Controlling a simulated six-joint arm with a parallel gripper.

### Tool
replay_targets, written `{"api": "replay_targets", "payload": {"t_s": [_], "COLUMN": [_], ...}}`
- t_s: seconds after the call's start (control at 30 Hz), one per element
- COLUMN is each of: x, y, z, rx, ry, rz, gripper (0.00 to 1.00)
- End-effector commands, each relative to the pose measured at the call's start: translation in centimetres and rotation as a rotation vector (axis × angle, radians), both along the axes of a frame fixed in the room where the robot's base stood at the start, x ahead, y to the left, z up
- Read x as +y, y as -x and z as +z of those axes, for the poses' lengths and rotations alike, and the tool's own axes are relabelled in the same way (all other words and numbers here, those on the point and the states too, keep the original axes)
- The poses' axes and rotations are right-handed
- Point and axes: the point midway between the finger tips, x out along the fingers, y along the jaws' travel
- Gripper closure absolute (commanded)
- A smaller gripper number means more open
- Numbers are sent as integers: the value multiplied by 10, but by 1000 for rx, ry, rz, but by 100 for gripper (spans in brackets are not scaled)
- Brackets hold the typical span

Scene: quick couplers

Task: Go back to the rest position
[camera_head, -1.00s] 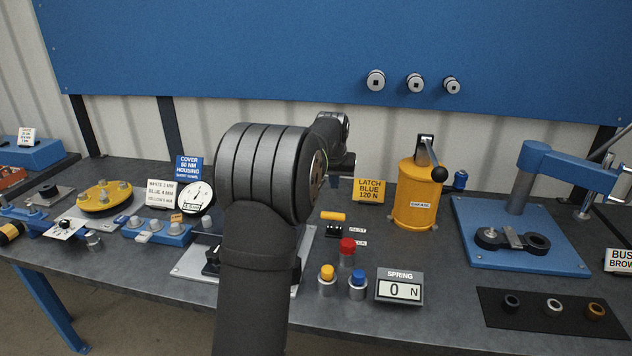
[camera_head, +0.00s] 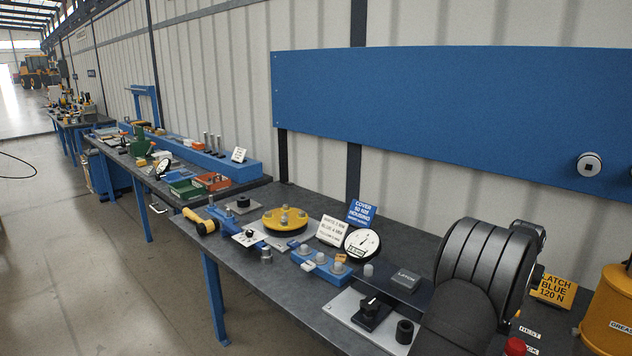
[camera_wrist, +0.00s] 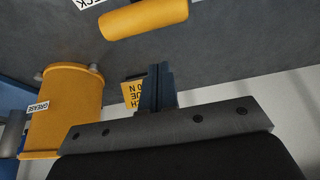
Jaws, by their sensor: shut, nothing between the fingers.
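My gripper (camera_wrist: 158,85) shows in the wrist view with its two dark fingers together and nothing between them. The yellow grease pot (camera_wrist: 65,105) stands to the left in that view. In the head view my arm fills the lower right and hides the gripper.
The bench holds a yellow round cover (camera_head: 285,221), a dial gauge (camera_head: 361,243), a blue block with plugs (camera_head: 322,266) and a light plate with a black knob (camera_head: 345,306). A red button (camera_head: 515,346) is close beside my arm. A blue panel (camera_head: 430,110) is behind.

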Motion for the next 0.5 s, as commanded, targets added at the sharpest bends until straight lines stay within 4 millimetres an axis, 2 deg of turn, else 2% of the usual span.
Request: {"api": "replay_targets", "payload": {"t_s": [0.03,0.3,0.5], "x": [-1,20,25], "y": [-1,20,26], "z": [-7,-11,-13], "rx": [1,7,9], "ry": [-1,-7,-9], "rz": [0,0,0], "gripper": [100,100,100]}}
